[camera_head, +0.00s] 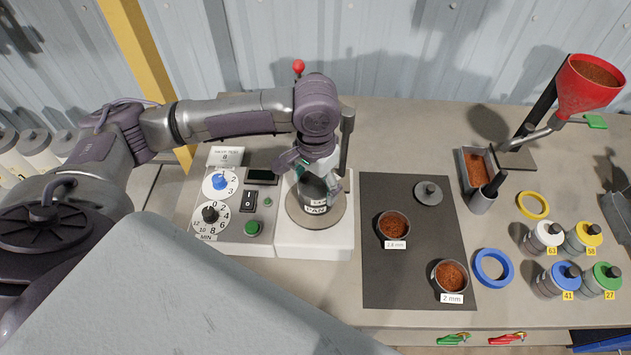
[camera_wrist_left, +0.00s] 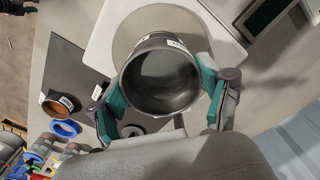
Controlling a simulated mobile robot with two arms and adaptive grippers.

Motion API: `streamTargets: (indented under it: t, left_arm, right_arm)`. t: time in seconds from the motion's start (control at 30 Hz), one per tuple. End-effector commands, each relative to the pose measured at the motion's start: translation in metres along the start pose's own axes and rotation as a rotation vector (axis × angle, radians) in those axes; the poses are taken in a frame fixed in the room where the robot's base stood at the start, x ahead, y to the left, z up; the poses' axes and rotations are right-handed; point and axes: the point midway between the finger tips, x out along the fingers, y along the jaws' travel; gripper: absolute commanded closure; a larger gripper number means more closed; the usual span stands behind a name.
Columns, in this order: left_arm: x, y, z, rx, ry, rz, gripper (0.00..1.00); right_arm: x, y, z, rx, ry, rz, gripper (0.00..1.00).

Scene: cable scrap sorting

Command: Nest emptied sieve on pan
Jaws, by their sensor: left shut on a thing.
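My left gripper (camera_head: 308,168) is shut on a dark round sieve (camera_head: 313,188), over the round plate of the white shaker. In the left wrist view, the gripper's green fingers (camera_wrist_left: 160,90) press on opposite sides of the sieve (camera_wrist_left: 165,75), and its mesh floor looks empty. The pan (camera_head: 317,210), with a white PAN label, is directly below the sieve on the plate. The sieve looks about in line with the pan; I cannot tell whether it is fully seated. My right gripper is not in view.
A control panel (camera_head: 225,215) stands left. A red funnel (camera_head: 590,85), rings and jars are at right.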

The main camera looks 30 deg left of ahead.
Motion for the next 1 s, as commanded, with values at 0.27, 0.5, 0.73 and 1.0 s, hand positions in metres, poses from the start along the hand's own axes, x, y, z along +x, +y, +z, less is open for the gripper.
streamTargets:
  t: [0.27,0.5,0.73,1.0]
  left_arm:
    - [0.0,0.0,0.0,0.0,0.0,0.0,0.0]
    - [0.0,0.0,0.0,0.0,0.0,0.0,0.0]
    - [-0.026,0.0,-0.001,0.001,0.005,0.001,0.0]
    - [-0.084,0.0,-0.001,0.001,0.005,0.001,0.0]
  right_arm:
    - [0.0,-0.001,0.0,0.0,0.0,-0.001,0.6]
    - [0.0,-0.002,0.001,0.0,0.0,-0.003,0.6]
    - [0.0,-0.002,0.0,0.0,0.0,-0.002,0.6]
    - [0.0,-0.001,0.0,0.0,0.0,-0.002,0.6]
